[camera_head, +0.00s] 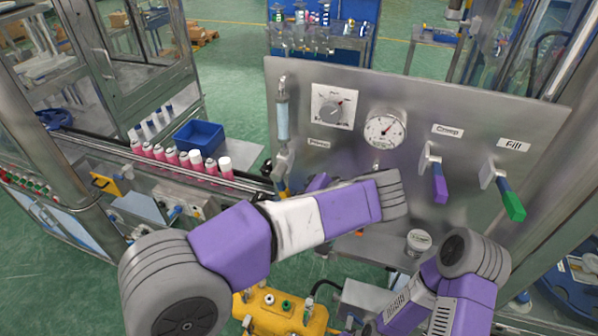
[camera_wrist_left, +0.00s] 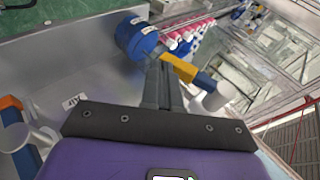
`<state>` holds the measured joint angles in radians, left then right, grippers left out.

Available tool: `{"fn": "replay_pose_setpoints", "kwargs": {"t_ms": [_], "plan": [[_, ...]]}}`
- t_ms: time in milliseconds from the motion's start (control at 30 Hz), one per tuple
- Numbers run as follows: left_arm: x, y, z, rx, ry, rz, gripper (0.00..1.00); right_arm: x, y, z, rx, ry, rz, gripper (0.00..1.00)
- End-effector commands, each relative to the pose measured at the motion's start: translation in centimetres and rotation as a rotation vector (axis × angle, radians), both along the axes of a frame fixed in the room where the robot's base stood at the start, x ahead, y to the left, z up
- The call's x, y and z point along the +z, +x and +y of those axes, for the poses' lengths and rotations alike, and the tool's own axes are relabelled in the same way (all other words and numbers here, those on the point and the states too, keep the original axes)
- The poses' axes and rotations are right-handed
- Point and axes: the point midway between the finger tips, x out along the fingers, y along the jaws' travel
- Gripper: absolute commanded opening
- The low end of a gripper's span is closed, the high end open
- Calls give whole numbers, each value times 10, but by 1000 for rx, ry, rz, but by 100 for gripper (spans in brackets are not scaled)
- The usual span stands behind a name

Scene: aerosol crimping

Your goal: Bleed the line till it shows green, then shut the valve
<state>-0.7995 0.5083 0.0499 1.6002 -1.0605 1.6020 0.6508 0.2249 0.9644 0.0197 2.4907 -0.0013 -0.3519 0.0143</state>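A steel panel (camera_head: 478,105) carries a clear sight tube (camera_head: 282,120) at its left, which looks pale blue, with a small valve body (camera_head: 283,160) under it. A yellow handle (camera_wrist_left: 179,68) with a blue end shows in the left wrist view, beside a round blue part (camera_wrist_left: 135,35). My left gripper (camera_wrist_left: 160,66) has its grey fingers close together at the inner end of the yellow handle; whether they grip it is unclear.
The panel also holds a knob plate (camera_head: 333,107), a round gauge (camera_head: 385,129), a purple crimp lever (camera_head: 439,185) and a green fill lever (camera_head: 512,203). Red-and-white cans (camera_head: 185,160) and a blue bin (camera_head: 199,137) stand to the left.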

Motion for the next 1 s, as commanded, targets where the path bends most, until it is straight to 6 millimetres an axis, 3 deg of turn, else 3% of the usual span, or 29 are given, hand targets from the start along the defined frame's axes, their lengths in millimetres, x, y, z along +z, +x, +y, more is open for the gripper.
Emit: {"fn": "replay_pose_setpoints", "kwargs": {"t_ms": [700,1000], "plan": [[-2,0,1,-1,-2,0,0,-3,0,0,0,0,0,0],[26,-18,-24,-4,-3,-2,0,-3,0,0,0,0,0,0]]}}
